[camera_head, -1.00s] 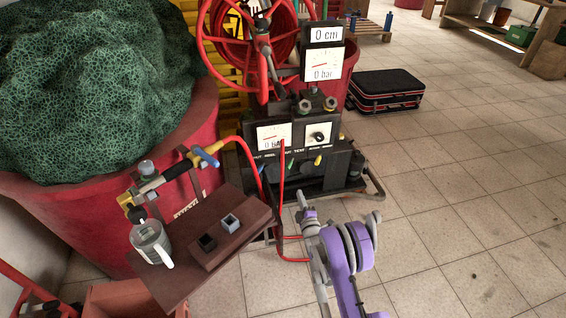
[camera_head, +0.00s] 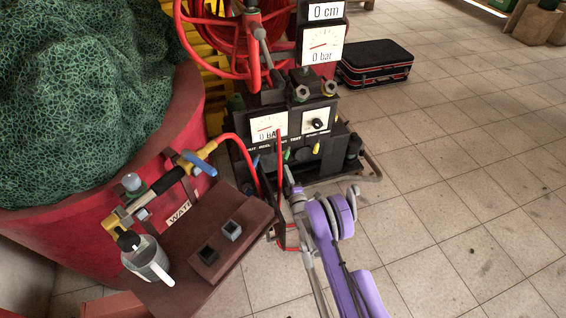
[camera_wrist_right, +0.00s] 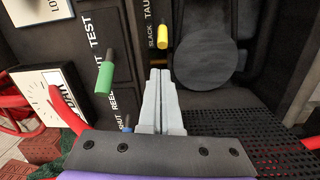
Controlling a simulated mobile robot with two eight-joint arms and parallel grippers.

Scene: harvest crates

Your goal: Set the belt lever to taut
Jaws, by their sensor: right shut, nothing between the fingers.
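The belt lever (camera_wrist_right: 162,37) has a yellow handle and sits by the labels SLACK and TAUT, the latter cut off, in the right wrist view. Its handle end lies toward the SLACK side. In the head view the yellow lever (camera_head: 317,147) is small on the lower front of the black machine (camera_head: 330,108). My right gripper (camera_wrist_right: 160,74) is shut and empty, its fingertips a short way from the yellow handle and apart from it. In the head view the right gripper (camera_head: 294,186) is low in front of the machine. My left gripper is not in view.
A black suitcase (camera_head: 375,65) lies behind right. Floor to the right is clear.

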